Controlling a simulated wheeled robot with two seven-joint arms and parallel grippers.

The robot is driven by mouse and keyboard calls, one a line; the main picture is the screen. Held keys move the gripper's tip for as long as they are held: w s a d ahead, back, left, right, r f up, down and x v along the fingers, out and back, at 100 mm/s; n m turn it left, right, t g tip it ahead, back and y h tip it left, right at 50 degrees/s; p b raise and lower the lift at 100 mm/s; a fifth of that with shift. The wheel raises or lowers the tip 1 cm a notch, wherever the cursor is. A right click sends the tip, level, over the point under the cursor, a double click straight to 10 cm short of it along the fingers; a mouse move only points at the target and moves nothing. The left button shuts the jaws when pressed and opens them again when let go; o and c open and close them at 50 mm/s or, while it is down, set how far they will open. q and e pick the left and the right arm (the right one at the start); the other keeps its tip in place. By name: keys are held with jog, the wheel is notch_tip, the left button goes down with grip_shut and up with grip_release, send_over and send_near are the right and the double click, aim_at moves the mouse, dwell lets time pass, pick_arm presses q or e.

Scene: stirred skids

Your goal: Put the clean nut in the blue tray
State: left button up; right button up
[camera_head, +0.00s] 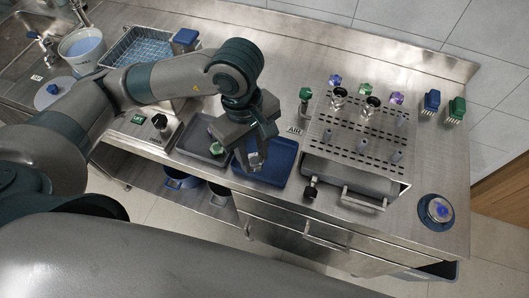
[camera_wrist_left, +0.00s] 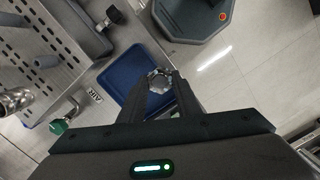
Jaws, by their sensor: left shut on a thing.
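My left gripper (camera_head: 258,158) is above the blue tray (camera_head: 283,178) on the steel counter. In the left wrist view my left gripper (camera_wrist_left: 159,88) is shut on a metallic nut (camera_wrist_left: 158,80), which shows between its fingertips. The blue tray (camera_wrist_left: 117,77) lies below the nut in that view. In the head view the nut (camera_head: 254,161) is small and partly hidden by the fingers. My right gripper is not in view.
A grey tray (camera_head: 190,146) lies left of the blue tray. A perforated rack (camera_head: 345,135) with knobs and pegs stands to the right. A green knob (camera_head: 305,94) rises behind the blue tray. A wire basket (camera_head: 150,50) and white bucket (camera_head: 82,47) are at back left.

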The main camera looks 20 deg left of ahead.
pick_arm(q)
jog(key=w+f, duration=0.1)
jog(key=w, duration=0.1)
jog(key=w+f+p, duration=0.1)
jog(key=w, duration=0.1)
jog(key=w+f+p, duration=0.1)
jog(key=shift+w+d+f, duration=0.1)
jog(key=shift+w+d, duration=0.1)
jog(key=shift+w, duration=0.2)
jog(key=shift+w+f, duration=0.25)
jog(key=shift+w, duration=0.05)
jog(key=shift+f+p, duration=0.45)
jog(key=shift+p, duration=0.1)
jog(key=shift+f+p, duration=0.7)
jog(key=shift+f, duration=0.8)
jog(key=shift+f, duration=0.1)
